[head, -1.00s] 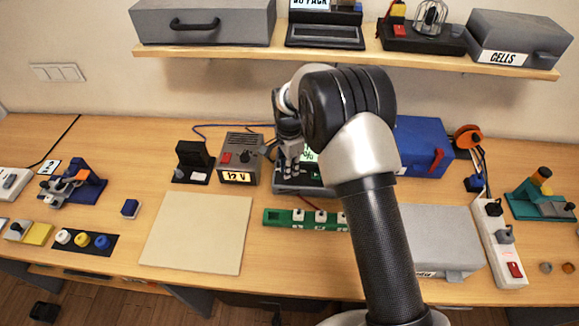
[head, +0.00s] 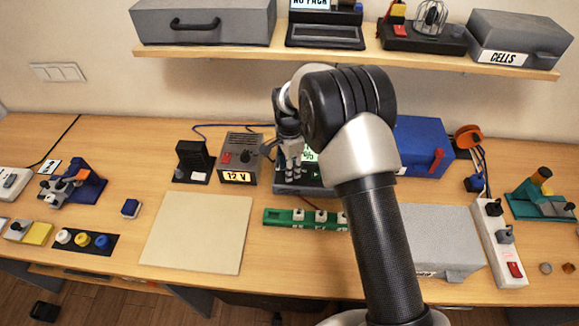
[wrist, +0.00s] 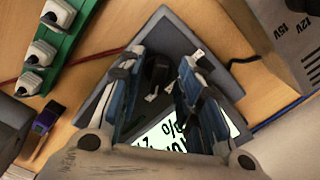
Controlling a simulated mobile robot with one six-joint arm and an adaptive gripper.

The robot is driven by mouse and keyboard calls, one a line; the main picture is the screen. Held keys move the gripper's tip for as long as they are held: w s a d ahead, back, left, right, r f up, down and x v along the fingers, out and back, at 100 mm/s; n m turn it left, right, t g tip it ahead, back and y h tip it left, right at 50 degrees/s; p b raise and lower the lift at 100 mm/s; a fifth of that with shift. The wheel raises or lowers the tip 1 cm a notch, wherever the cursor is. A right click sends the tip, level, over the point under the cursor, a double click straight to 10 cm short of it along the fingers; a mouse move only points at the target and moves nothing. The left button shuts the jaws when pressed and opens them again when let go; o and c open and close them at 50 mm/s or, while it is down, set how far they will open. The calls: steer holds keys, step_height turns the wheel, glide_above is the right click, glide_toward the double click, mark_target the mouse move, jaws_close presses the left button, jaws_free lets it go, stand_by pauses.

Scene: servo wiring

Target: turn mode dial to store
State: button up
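The dark grey charger unit (head: 297,190) stands at mid-bench, partly hidden behind my arm. Its lit display (head: 311,156) shows a % sign, and the display is also in the wrist view (wrist: 165,135), partly covered by my fingers. In the wrist view a black dial (wrist: 158,72) with small white marks beside it sits on the unit's face. My gripper (wrist: 160,66) is open, its two fingers on either side of the dial. I cannot tell whether they touch it. In the head view my gripper (head: 291,160) points down over the unit.
A 12 V power supply (head: 239,158) stands left of the unit. A green strip with white plugs (head: 300,217) lies in front. A blue case (head: 424,145) and a grey box (head: 440,240) are to the right. The beige mat (head: 197,232) is bare.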

step_height(320, 180, up, 12)
stand_by(0.6)
stand_by(0.4)
